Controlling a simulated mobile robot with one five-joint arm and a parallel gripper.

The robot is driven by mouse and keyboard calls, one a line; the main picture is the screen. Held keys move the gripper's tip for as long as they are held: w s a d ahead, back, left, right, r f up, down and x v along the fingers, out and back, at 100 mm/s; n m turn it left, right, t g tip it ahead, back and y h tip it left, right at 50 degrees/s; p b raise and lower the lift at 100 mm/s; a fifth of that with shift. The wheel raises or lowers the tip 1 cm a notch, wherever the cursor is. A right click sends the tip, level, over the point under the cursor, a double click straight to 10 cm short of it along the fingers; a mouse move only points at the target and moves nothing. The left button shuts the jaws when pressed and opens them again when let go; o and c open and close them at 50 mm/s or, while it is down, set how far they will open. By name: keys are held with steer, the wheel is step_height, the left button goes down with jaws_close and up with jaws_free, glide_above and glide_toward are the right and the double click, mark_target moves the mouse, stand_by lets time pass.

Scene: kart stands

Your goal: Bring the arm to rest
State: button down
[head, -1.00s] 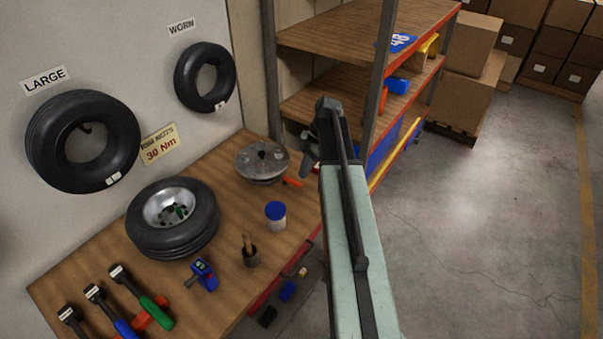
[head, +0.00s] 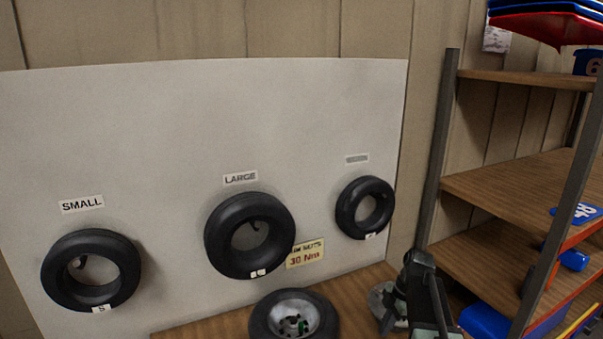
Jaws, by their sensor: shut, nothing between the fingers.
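My gripper (head: 391,312) is at the lower right of the head view, at the end of my arm. It is shut and holds nothing. It stands in front of a grey metal disc (head: 377,299) on the bench, which it partly hides. Only the top end of my arm shows at the bottom edge; the rest is out of frame.
A wooden bench (head: 205,327) carries a wheel with a tyre (head: 262,318). Tyres hang on the white wall board under SMALL (head: 90,270), LARGE (head: 250,235) and a third label (head: 365,208). A shelf rack (head: 445,150) stands right, close to my gripper.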

steer(key=s+a+f+m+h, duration=0.1)
steer(key=s+a+m, duration=0.3)
steer(key=m, duration=0.5)
steer(key=s+a+f+m+h+b, duration=0.1)
steer(key=s+a+m, duration=0.4)
steer(key=m, duration=0.5)
steer(key=shift+s+f+t+h, duration=0.2)
steer(key=shift+f+t+h, duration=0.2)
steer(key=shift+h, duration=0.3)
